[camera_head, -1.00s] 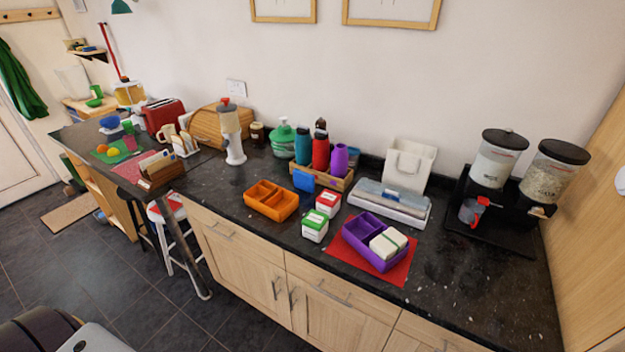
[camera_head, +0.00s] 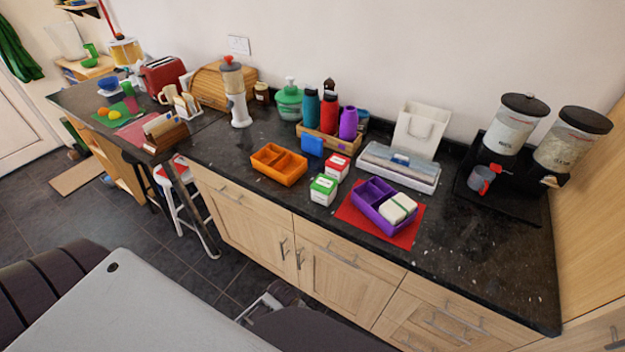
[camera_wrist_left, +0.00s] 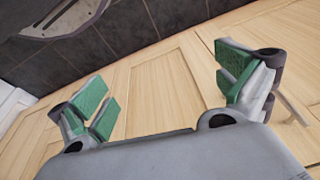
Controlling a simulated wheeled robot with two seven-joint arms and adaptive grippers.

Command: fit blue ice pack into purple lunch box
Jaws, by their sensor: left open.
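The blue ice pack (camera_head: 313,145) stands on the counter against the front of the wooden bottle crate. The purple lunch box (camera_head: 368,210) sits on a red mat (camera_head: 405,236) to the right. White-and-tan blocks, like sandwiches, fill its right part; its left compartments look empty. My left gripper (camera_head: 265,303) is low in front of the cabinet doors, below the counter and well away from both. In the left wrist view it (camera_wrist_left: 165,90) is open and empty, its green-padded fingers wide apart before the cabinet wood. My right gripper is not in view.
An orange divided box (camera_head: 279,165), a green-lidded carton (camera_head: 323,190) and a red-lidded carton (camera_head: 337,167) stand near the ice pack. Behind them is the wooden crate (camera_head: 345,145) with bottles. A clear-lidded container (camera_head: 398,170) stands behind the lunch box. The counter's front right is mostly clear.

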